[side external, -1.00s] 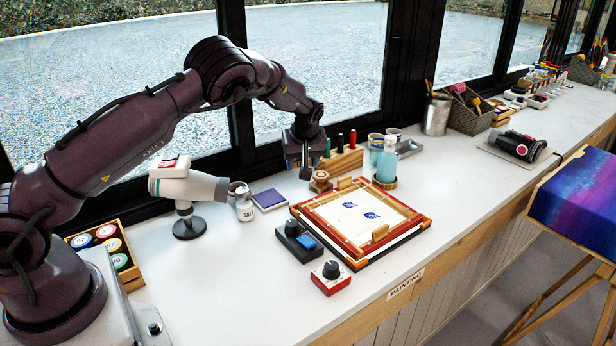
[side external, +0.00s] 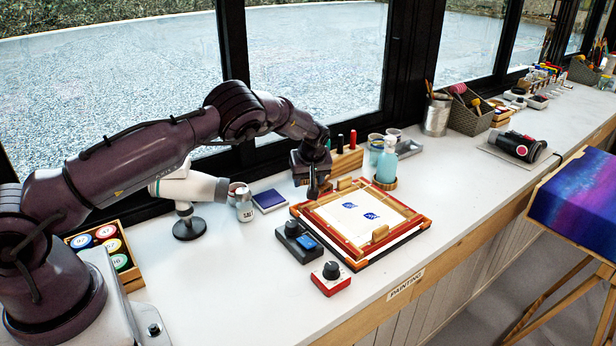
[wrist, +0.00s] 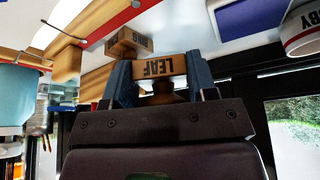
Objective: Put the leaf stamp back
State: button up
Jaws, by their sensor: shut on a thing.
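The leaf stamp (wrist: 153,69) is a wooden block with dark LEAF lettering, seen between the blue-grey fingers in the wrist view. My gripper (wrist: 159,75) is shut on it. In the side external view my gripper (side external: 313,192) is low at the far left corner of the red-edged wooden frame (side external: 405,235), and it hides the stamp there. A second wooden block (wrist: 128,43) with dark lettering shows just beyond the leaf stamp in the wrist view. I cannot tell whether the leaf stamp touches a surface.
A white sheet with blue prints (side external: 362,212) lies inside the frame. A purple pad (side external: 270,200) and a small jar (side external: 244,205) stand left of my gripper. A wooden rack (side external: 347,162) and a teal bottle (side external: 387,166) stand behind the frame. Windows border the back.

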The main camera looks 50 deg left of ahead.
jog(key=shift+f, duration=0.25)
jog(key=o, duration=1)
jog(key=v, duration=1.3)
jog(key=shift+a, duration=0.15)
jog(key=s+d+r+m+t+h, duration=0.1)
jog(key=s+d+r+m+h, duration=0.2)
jog(key=s+r, duration=0.45)
jog(key=s+d+r+m+t+h, duration=0.1)
jog(key=s+d+r+m, duration=0.1)
jog(key=s+d+r, duration=0.45)
jog(key=s+d+r+m, duration=0.1)
jog(key=s+d+m, duration=0.1)
jog(key=s, duration=0.4)
jog(key=s+d+r+m+t, duration=0.1)
jog(key=s+r+m, duration=0.1)
jog(key=s, duration=0.5)
jog(key=s+d+r+m, duration=0.1)
jog(key=s+d+m, duration=0.1)
jog(key=s+m, duration=0.2)
jog(key=shift+s+d+r+m+t, duration=0.1)
jog(key=shift+s+d+m+t, duration=0.1)
jog(key=shift+s, duration=0.55)
jog(key=shift+s+d+r+m+t, duration=0.1)
jog(key=shift+s+d+t, duration=0.1)
jog(key=shift+s, duration=0.5)
